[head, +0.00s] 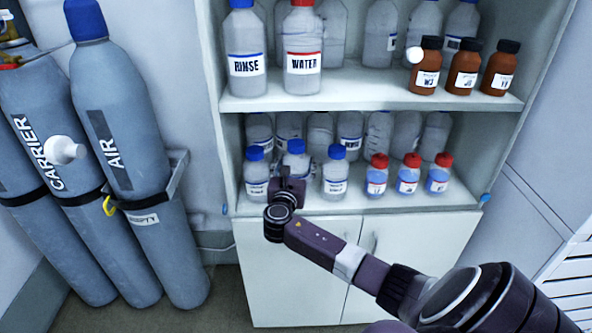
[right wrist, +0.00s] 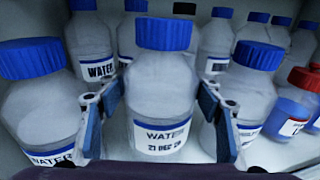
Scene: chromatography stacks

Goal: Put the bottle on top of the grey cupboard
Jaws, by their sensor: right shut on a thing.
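The bottle (right wrist: 162,100) is whitish with a blue cap and a label reading WATER. It stands upright between the two fingers of my right gripper (head: 289,184), which is shut on it. In the head view this bottle (head: 296,160) is on the lower open shelf, partly hidden by the gripper. The right wrist view shows the fingers at both its sides. I cannot make out for certain which piece of furniture is the grey cupboard. My left gripper is not in view.
Similar blue-capped bottles stand close at left (head: 256,172) and right (head: 335,172), with more behind. Red-capped bottles (head: 408,174) stand farther right. The upper shelf (head: 370,100) is overhead, holding bottles and brown jars (head: 464,68). Gas cylinders (head: 112,110) stand at left.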

